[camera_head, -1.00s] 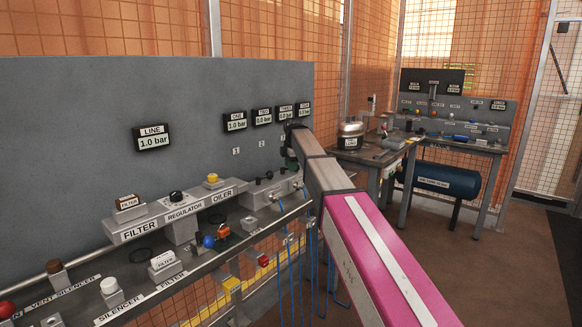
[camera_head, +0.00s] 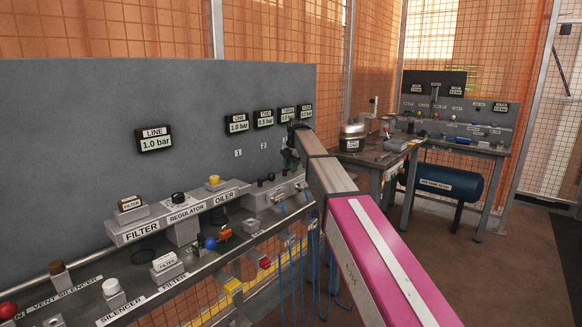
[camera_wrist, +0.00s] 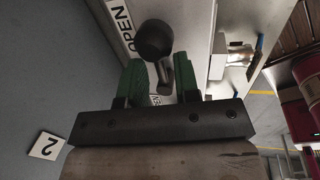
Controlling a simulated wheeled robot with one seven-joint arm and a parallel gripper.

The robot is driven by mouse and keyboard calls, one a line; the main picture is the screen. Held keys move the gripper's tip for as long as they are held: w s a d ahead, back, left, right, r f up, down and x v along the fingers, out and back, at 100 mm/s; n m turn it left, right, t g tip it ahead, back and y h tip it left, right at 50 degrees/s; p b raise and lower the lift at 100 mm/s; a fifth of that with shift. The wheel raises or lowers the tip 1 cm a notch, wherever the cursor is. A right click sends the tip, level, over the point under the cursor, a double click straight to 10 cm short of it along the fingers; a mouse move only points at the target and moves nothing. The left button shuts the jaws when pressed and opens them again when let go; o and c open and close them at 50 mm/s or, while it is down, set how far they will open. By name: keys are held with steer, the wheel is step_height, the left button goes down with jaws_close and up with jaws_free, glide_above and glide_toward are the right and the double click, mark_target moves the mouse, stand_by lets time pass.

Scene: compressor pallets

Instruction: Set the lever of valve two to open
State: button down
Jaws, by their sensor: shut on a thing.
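The valve lever (camera_wrist: 156,42), with a round black knob on a short metal stem, stands between the two green fingers of my gripper (camera_wrist: 176,78) in the wrist view. My gripper is shut on the lever. An OPEN label (camera_wrist: 124,28) lies beside the knob, at its upper left; another label is mostly covered by the fingers. A tile marked 2 (camera_wrist: 45,146) is on the panel at lower left. In the head view my gripper (camera_head: 289,160) is at the right end of the bench, and my arm hides most of the valve.
The upright grey panel (camera_head: 75,130) stands close behind the valves. The line gauge (camera_head: 154,138) reads 1.0 bar. Blue hoses (camera_head: 292,260) hang below. A second bench (camera_head: 370,158) stands at the right.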

steer(key=shift+w+d, duration=0.1)
steer(key=shift+w, duration=0.05)
steer(key=c, duration=1.2)
jaws_free()
steer(key=shift+r, duration=0.15)
steer(key=r, duration=0.3)
steer(key=s+d+r, duration=0.1)
steer(key=r, duration=0.6)
steer(key=shift+s+d+r, duration=0.2)
steer(key=shift+d, duration=0.1)
